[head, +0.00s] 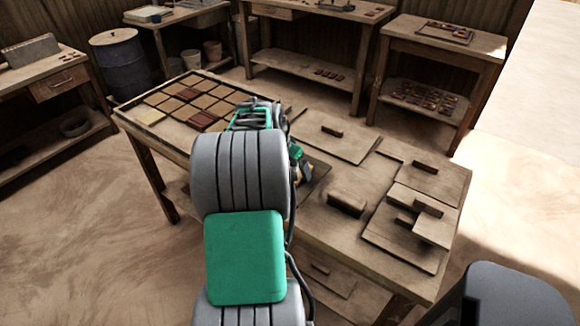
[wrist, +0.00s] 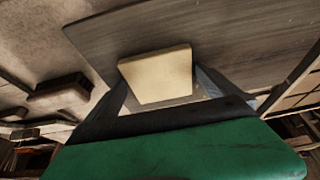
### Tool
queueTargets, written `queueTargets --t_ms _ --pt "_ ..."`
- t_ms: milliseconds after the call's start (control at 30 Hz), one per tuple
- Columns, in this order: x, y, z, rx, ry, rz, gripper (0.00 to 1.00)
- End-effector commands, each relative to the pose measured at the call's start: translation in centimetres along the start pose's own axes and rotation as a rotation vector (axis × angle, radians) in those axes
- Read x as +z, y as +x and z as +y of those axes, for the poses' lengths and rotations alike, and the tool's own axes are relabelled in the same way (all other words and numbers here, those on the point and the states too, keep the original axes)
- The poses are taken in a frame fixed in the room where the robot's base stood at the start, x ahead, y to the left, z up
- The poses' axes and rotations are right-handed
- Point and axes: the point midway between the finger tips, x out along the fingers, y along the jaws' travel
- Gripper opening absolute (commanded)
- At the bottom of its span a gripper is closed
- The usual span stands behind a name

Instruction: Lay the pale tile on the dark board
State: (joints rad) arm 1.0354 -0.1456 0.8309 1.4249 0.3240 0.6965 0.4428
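A pale, cream-coloured tile (wrist: 157,76) sits between the two dark fingers of my gripper (wrist: 160,80) in the wrist view. The fingers meet its left and right edges. The dark board (wrist: 215,38) fills the area behind the tile in that view. Whether the tile touches the board or hangs just above it, I cannot tell. In the head view, the dark board (head: 319,178) shows only partly on the worktable, right of my arm, which hides most of the gripper and the board.
A tray (head: 116,107) of tan and dark red tiles lies on the table's left end, with another pale tile (head: 150,116) in its near corner. Wooden boards with raised handles (head: 347,203) crowd the right part. Other benches and a blue barrel (head: 122,66) stand behind.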

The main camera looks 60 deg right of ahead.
Motion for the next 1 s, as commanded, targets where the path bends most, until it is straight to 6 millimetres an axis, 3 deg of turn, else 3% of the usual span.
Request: queueTargets --t_ms 333,733,1000 --pt "-0.2 -1.0 -0.1 -0.001 0.000 0.002 1.00" --pt "-0.1 -10.4 -0.1 -0.002 -0.001 0.002 1.00" --pt "0.3 -12.6 -0.4 -0.006 -0.017 -0.001 1.00"
